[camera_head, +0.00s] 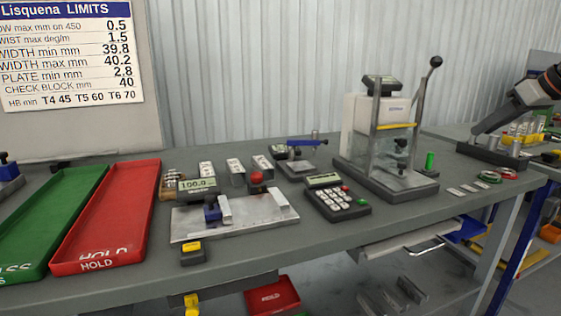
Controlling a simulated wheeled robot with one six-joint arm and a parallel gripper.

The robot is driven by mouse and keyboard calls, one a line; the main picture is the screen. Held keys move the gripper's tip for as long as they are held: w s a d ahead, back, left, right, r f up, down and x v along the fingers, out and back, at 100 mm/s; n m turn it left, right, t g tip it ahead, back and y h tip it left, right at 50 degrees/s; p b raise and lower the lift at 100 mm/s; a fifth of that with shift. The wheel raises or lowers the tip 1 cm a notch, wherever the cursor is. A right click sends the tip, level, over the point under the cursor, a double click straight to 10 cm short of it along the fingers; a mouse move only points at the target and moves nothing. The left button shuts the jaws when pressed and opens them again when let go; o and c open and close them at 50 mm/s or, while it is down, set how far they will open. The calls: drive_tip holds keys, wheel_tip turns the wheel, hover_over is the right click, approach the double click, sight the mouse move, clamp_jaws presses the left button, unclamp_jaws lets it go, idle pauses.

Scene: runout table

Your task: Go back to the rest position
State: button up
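My gripper is not in view, and no part of my arm can be made out for sure. The grey runout table (330,240) runs across the picture. On it lies a flat metal plate (240,232) with a blue block (212,213) and small metal pieces on top. Left of it are a green tray (50,220) and a red tray (108,220) marked HOLD; both look empty. A keypad box (337,195) stands right of the plate.
A tester with a guard and black-knobbed lever (430,65) stands at the back right. A digital readout (197,186) sits behind the plate. A yellow-topped box (192,253) lies near the front edge. A red bin (272,296) is below.

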drive_tip(key=s+a+f+m+g, duration=0.2)
drive_tip(key=s+a+f, duration=0.5)
drive_tip(key=a, duration=0.4)
drive_tip(key=s+a+f+h, duration=0.1)
drive_tip(key=s+a+f, duration=0.3)
drive_tip(key=s+f, duration=0.2)
drive_tip(key=s+a+f+m+g+h, duration=0.1)
drive_tip(key=s+a+f, duration=0.2)
drive_tip(key=s+f, duration=0.4)
drive_tip(key=s+a+f+m+h, duration=0.1)
drive_tip(key=s+a+f, duration=0.3)
drive_tip(key=f, duration=0.9)
drive_tip(key=s, duration=0.3)
drive_tip(key=shift+a+f+g, duration=0.2)
drive_tip(key=shift+a+g, duration=0.1)
drive_tip(key=shift+a, duration=0.05)
drive_tip(key=shift+o, duration=0.4)
